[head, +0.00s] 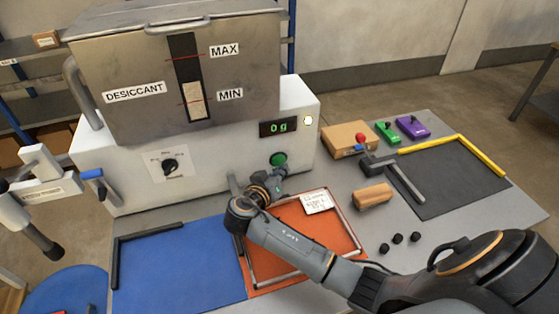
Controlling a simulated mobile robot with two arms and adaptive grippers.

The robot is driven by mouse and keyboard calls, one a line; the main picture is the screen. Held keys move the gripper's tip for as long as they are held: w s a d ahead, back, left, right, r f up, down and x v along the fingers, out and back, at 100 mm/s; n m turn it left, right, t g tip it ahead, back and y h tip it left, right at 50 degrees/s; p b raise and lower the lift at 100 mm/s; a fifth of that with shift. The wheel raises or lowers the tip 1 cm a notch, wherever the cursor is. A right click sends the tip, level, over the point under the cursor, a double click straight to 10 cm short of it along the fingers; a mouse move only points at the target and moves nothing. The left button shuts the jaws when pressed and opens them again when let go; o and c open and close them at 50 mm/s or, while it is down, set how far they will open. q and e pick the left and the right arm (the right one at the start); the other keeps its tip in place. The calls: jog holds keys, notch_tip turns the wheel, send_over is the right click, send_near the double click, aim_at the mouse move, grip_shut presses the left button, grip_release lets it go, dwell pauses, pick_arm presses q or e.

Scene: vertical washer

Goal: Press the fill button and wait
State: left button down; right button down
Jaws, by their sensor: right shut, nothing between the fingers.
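The white dispenser machine (225,165) stands at the back of the table with a metal hopper (130,65) marked DESICCANT on top. The hopper's level window (196,105) shows pale material around the MIN line. A green button (279,159) sits on the machine's front face, below a small display (279,128) reading 0g. A pale yellow round light or button (308,120) is right of the display. My right gripper (281,172) is shut and empty, just below the green button; I cannot tell whether it touches. My left gripper is out of view.
An orange mat (330,240) with a metal frame lies under my right arm, a labelled card (317,201) on it. A blue mat (180,270) is to the left. A wooden block (373,196), a grey hammer-shaped tool (400,178) and several black knobs (398,239) lie to the right.

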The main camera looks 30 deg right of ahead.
jog(key=shift+s, duration=0.1)
jog(key=shift+s+a+p, duration=0.2)
jog(key=shift+s+p, duration=0.1)
jog(key=shift+s, duration=0.5)
jog(key=shift+s+a+p, duration=0.2)
jog(key=shift+s+p, duration=0.1)
jog(key=shift+s, duration=0.5)
jog(key=shift+s+a+p, duration=0.2)
jog(key=shift+s+p, duration=0.1)
jog(key=shift+s, duration=0.5)
